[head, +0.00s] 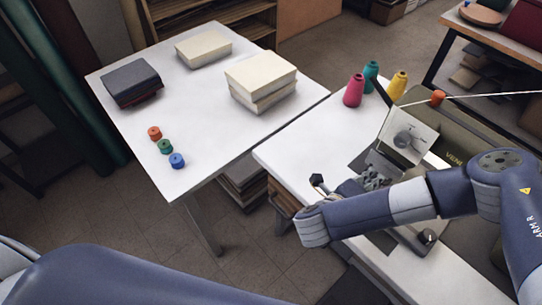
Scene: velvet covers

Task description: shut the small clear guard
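The small clear guard (421,133) is a see-through panel at the head of the olive-green sewing machine (450,139). It stands raised and tilted, and a round grey part shows through it. My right gripper (372,181) is low in front of the machine, below and to the left of the guard and apart from it in the picture. Its dark fingers are partly hidden behind my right forearm, so I cannot tell whether they are open or shut. My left arm crosses the lower left, and its gripper is out of view.
A white thread crosses above the machine.

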